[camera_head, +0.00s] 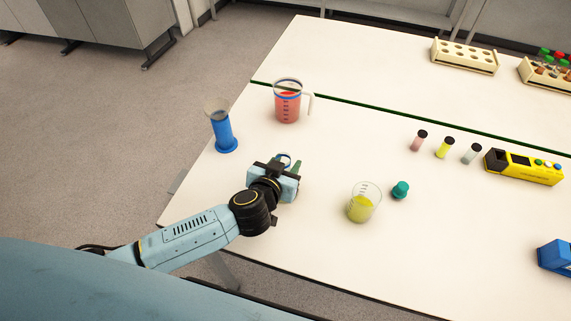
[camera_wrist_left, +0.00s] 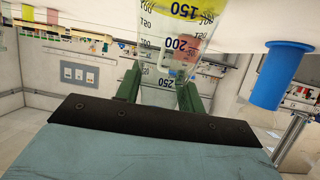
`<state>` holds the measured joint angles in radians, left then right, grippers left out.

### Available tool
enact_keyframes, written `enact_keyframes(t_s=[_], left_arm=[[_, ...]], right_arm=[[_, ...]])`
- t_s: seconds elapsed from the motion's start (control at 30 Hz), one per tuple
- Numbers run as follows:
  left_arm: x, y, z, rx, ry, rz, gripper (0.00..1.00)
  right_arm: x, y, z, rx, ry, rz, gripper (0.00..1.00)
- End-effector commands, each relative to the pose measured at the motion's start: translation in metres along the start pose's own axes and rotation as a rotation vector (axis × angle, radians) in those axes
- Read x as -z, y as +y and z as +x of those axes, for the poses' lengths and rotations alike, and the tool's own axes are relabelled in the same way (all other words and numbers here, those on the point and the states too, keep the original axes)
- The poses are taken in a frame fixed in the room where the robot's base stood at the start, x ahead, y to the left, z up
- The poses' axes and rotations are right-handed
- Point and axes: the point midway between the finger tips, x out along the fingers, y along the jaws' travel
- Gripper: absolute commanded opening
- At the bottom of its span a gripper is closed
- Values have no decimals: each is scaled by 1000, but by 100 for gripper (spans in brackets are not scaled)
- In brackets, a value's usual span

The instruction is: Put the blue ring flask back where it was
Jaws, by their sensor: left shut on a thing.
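The blue ring flask (camera_head: 285,158) is mostly hidden behind my left gripper (camera_head: 292,176) in the head view; a little of its blue ring and clear glass shows above the jaws. In the left wrist view, clear glass with printed measure marks (camera_wrist_left: 158,95) stands between the green fingers of my left gripper (camera_wrist_left: 158,88), which is shut on it. I cannot tell whether its base touches the table. My right gripper is not in view.
On the white table (camera_head: 330,140), a blue cylinder (camera_head: 224,132) and a red-filled jug (camera_head: 288,106) stand behind my gripper. A yellow-filled beaker (camera_head: 360,206) and a green stopper (camera_head: 401,190) are to the right. Vials, a yellow device (camera_head: 522,166) and tube racks (camera_head: 464,57) lie farther off.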

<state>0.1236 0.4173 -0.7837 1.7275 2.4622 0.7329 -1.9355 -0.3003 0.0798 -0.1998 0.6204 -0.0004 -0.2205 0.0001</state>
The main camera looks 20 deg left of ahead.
Motion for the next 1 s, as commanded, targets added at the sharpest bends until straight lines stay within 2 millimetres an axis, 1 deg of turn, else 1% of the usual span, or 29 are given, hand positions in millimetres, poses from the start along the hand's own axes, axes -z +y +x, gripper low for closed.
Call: enact_keyframes(t_s=[0.17, 0.2, 0.33, 0.37, 0.67, 0.73, 0.87, 1.0], left_arm=[[-1, 0, 1, 0, 1, 2, 0], [-2, 0, 1, 0, 0, 2, 41], [-2, 0, 1, 0, 0, 1, 58], [-2, 0, 1, 0, 0, 1, 60], [-1, 0, 0, 0, 0, 0, 60], [0, 0, -3, 0, -2, 0, 60], [0, 0, -23, -2, -2, 3, 60], [1, 0, -55, -2, -2, 1, 60]], right_arm=[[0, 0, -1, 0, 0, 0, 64], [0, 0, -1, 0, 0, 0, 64], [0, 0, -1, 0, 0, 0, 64], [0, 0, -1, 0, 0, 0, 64], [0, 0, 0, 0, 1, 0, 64], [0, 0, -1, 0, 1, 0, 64], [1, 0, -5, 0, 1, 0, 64], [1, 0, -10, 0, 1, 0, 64]])
